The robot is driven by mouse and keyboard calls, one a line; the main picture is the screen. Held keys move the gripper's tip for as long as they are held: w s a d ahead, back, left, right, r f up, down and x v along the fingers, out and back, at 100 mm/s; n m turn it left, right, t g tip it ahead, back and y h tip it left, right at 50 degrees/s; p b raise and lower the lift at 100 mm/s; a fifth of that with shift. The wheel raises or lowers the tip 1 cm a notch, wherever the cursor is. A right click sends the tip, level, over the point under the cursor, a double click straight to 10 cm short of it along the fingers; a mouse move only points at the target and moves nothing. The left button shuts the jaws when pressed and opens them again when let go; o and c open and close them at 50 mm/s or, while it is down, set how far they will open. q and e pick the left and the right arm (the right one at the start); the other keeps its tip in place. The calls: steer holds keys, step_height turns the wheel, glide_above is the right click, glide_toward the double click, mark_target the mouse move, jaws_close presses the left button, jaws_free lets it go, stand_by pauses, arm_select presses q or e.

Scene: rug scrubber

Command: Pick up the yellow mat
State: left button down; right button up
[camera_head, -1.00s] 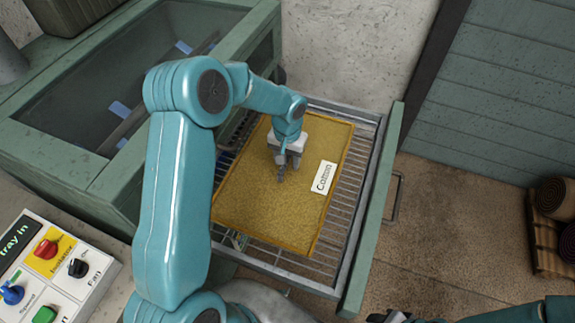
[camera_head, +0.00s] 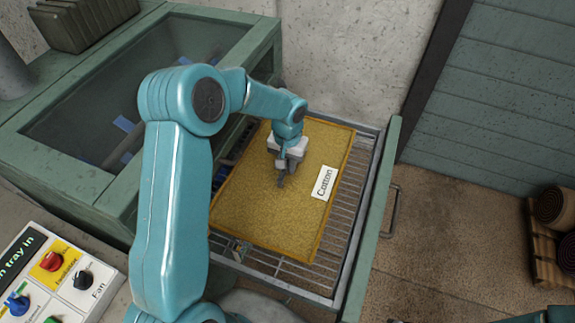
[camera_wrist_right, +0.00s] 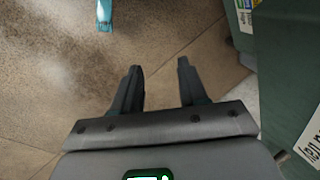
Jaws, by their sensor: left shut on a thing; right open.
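The yellow mat (camera_head: 245,215) with a white label reading "Cotton" (camera_head: 324,183) lies over the wire rack of a pulled-out tray (camera_head: 342,235). My left gripper (camera_head: 282,181) points down over the upper middle of the mat, left of the label. It is shut on the mat, though its fingertips are small and the pinched part is hard to see. In the right wrist view my right gripper (camera_wrist_right: 160,88) is open and empty above the brown floor.
The green machine with a glass top (camera_head: 120,90) stands at the left. A control panel (camera_head: 60,280) with knobs is at the lower left. Rolled rugs (camera_head: 553,207) sit on a pallet (camera_head: 545,255) at the right. Floor right of the tray is clear.

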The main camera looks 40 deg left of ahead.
arm_select(q)
steer(key=shift+r+p, duration=0.7)
steer(key=shift+r, duration=0.9)
arm_select(e)
steer(key=shift+r, duration=0.85)
arm_select(q)
steer(key=shift+s+d, duration=0.25)
steer(key=shift+s, duration=0.15)
arm_select(e)
steer(key=shift+s+d, duration=0.25)
steer(key=shift+s, duration=0.05)
arm_select(q)
steer(key=shift+s+d, duration=0.15)
steer(key=shift+s, duration=0.1)
arm_select(e)
steer(key=shift+s+d+f, duration=0.1)
steer(key=shift+s+d, duration=0.1)
steer(key=shift+s, duration=0.05)
